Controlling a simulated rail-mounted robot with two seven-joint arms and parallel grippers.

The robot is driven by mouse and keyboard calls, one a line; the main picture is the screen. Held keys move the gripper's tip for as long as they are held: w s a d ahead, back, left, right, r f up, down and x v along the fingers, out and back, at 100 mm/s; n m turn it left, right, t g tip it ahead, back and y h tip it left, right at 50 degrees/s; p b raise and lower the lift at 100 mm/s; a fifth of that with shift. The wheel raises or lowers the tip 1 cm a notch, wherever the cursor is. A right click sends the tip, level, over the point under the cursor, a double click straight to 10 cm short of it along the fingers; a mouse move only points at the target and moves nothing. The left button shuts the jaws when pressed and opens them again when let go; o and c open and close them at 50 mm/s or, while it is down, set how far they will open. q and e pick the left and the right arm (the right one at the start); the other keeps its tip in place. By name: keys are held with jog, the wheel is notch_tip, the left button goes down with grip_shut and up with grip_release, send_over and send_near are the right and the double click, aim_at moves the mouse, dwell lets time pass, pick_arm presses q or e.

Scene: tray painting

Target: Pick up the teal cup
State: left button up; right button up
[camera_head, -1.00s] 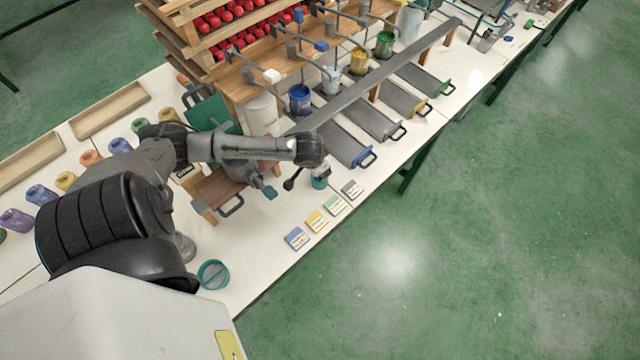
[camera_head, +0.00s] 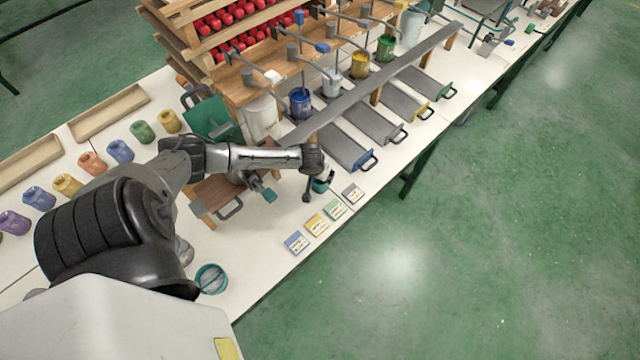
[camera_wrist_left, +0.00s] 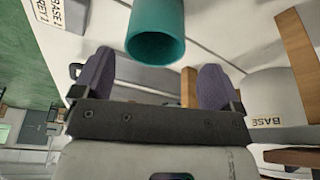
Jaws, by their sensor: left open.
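The teal cup (camera_head: 320,187) stands on the white table, partly hidden by my left gripper (camera_head: 317,182) in the head view. In the left wrist view the teal cup (camera_wrist_left: 156,32) is large at the top, with its round end toward the camera. My left gripper (camera_wrist_left: 155,70) is open there, its two dark purple fingers spread to either side, with the cup just beyond and between them. I cannot tell whether a finger touches it. My right gripper is not in view.
Several colour cards (camera_head: 316,224) lie at the table's front edge near the cup. A teal-rimmed round container (camera_head: 211,279) stands nearer my base. A brown board with a handle (camera_head: 218,193) lies left of the gripper. Sloped grey trays (camera_head: 345,147) are behind to the right.

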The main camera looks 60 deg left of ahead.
aim_at(320, 182)
pick_arm(q)
jog(key=x, duration=0.3)
jog(key=b+x, duration=0.1)
jog(key=x, duration=0.1)
jog(key=shift+d, duration=0.5)
jog(key=shift+w+a+f, duration=0.1)
jog(key=shift+a+f, duration=0.05)
jog(key=shift+f, duration=0.2)
jog(key=c, duration=1)
jog(key=shift+r, duration=0.15)
